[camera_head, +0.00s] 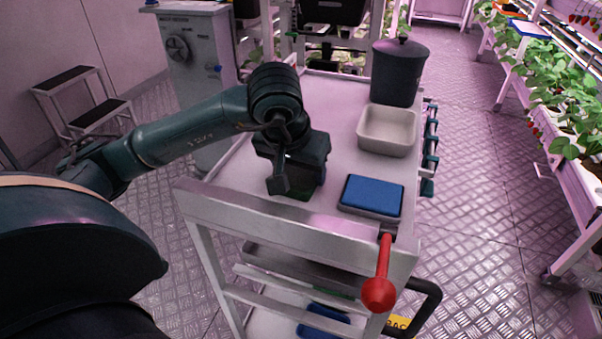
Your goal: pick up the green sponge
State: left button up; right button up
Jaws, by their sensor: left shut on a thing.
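My left gripper (291,187) points down over the near left part of the white trolley top (345,112). It is shut on the green sponge (303,196). Only a thin dark green edge of the sponge shows under the gripper; the rest is hidden behind the jaws. I cannot tell whether the sponge still touches the trolley top. My right gripper is not in view.
A blue sponge (373,194) lies in a shallow grey tray at the trolley's near right. Behind it are an empty beige bin (387,130) and a dark lidded pot (400,72). A red-knobbed lever (379,292) sticks out at the front. Plant racks (570,85) stand right.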

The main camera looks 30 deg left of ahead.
aim_at(299, 170)
pick_arm(q)
jog(key=shift+c, duration=1.1)
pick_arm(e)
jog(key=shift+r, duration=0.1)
